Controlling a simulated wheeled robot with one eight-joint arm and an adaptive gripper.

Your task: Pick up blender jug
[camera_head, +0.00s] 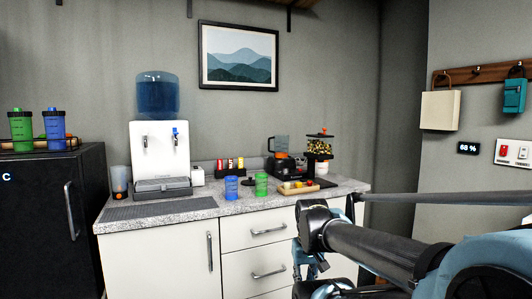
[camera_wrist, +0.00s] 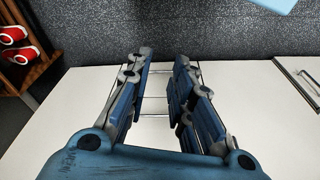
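In the head view my gripper (camera_head: 308,268) is low in front of the white drawers, below the counter top and well apart from the jug. The jug does not show in the wrist view.
A dispenser with a red knob (camera_head: 319,148) stands right of the blender. A wooden board with food (camera_head: 298,188) lies in front. Green (camera_head: 262,184) and blue (camera_head: 231,189) cups stand left, near a water cooler (camera_head: 160,150). Red shoes (camera_wrist: 16,57) sit on a rack.

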